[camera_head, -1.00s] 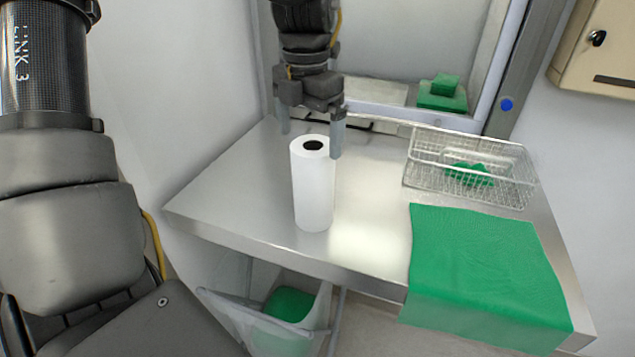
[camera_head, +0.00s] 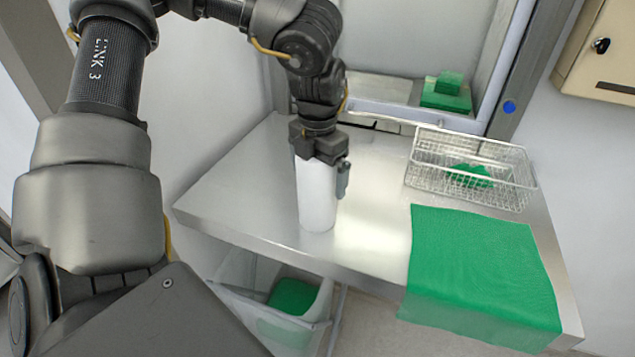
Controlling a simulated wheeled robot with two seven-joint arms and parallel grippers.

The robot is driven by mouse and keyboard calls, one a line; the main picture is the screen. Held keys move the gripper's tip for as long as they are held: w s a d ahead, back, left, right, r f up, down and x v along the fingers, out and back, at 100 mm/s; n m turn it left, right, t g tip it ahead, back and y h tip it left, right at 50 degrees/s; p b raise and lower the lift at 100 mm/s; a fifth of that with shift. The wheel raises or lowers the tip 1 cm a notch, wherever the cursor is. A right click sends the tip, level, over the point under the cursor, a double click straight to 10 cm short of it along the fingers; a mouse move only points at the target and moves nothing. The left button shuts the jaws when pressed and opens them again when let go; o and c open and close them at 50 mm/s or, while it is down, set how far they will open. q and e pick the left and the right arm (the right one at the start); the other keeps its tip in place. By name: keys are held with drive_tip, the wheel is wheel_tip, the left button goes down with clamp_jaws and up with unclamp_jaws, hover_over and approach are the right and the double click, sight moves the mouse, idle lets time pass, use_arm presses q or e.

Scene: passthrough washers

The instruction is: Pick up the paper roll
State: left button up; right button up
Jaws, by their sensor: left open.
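The white paper roll (camera_head: 317,200) stands upright near the front left edge of the steel table (camera_head: 240,190). My left gripper (camera_head: 322,180) is directly over the roll in the picture and hides its top. It is open; one finger shows to the right of the roll's upper part, and the other finger is hidden. I cannot tell whether the fingers touch the roll. My right gripper is not in view.
A wire basket (camera_head: 425,172) with a green cloth (camera_head: 468,175) inside stands at the table's right back. A green cloth (camera_head: 480,265) hangs over the front right edge. Green blocks (camera_head: 445,93) sit in the passthrough behind. A bin (camera_head: 245,275) stands below the table.

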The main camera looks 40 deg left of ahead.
use_arm(q)
drive_tip(key=shift+s+d+r, duration=0.1)
drive_tip(key=shift+s, duration=0.15)
drive_tip(key=shift+c, duration=1.5)
drive_tip(key=c, duration=1.1)
drive_tip(key=shift+o, duration=0.2)
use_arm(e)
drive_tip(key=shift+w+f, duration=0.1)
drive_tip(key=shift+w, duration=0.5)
